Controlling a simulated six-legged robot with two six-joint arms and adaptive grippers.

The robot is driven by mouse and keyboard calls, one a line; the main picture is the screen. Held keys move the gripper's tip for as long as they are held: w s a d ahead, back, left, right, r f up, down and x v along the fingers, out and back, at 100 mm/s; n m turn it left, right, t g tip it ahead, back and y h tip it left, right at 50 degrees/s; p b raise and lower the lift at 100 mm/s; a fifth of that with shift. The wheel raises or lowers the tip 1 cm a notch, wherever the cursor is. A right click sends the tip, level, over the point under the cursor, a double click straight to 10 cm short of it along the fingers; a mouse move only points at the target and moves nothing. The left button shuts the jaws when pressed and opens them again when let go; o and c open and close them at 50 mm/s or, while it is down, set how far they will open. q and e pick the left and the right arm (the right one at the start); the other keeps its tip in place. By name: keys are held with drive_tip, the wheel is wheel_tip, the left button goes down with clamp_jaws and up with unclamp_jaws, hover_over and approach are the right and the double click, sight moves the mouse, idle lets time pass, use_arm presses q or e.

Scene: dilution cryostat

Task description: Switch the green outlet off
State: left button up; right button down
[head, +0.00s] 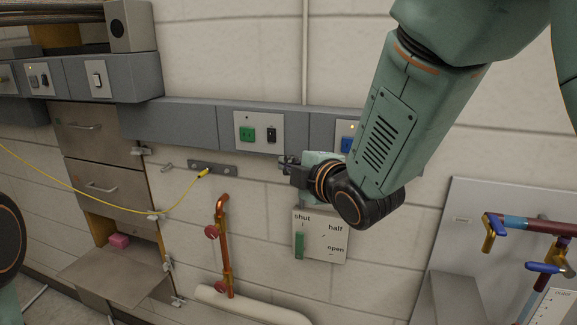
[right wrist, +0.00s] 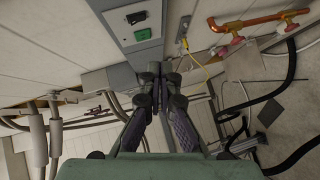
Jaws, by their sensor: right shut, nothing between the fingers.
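The green outlet (head: 247,134) sits on a white plate in the grey wall trunking, with a dark rocker switch (head: 271,135) to its right. Both also show in the right wrist view, the green outlet (right wrist: 142,35) and the dark switch (right wrist: 136,17), upper left of the fingers. My right gripper (head: 284,162) is shut and empty, just below and slightly right of the switch in the head view. Its fingertips (right wrist: 158,72) meet in the right wrist view. The switch's exact position is too small to tell. My left gripper is not in view.
A blue outlet (head: 346,143) with a small lit lamp is partly hidden by my right arm. Below the trunking are a yellow cable's plug (head: 203,173), a copper pipe (head: 225,245) with red knobs, and a shut/half/open panel (head: 320,240). Steel drawers (head: 100,140) stand left.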

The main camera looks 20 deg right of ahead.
drive_tip(key=s+d+f+m+g+h+b, duration=0.15)
drive_tip(key=s+f+m, duration=0.3)
drive_tip(key=f, duration=0.55)
drive_tip(key=s+d+f+m+g+b, duration=0.25)
drive_tip(key=s+f+m, duration=0.2)
drive_tip(key=f, duration=0.55)
drive_tip(key=s+d+f+m+g+h+b, duration=0.1)
drive_tip(key=s+d+f+m+g+b, duration=0.25)
drive_tip(key=f, duration=0.75)
use_arm(q)
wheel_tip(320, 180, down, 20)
drive_tip(key=b, duration=1.2)
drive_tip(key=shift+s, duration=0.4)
use_arm(e)
drive_tip(key=s+f+m+g+h, duration=0.1)
drive_tip(key=s+f+m+g, duration=0.5)
drive_tip(key=s+f, duration=2.4)
drive_tip(key=shift+g, duration=0.95)
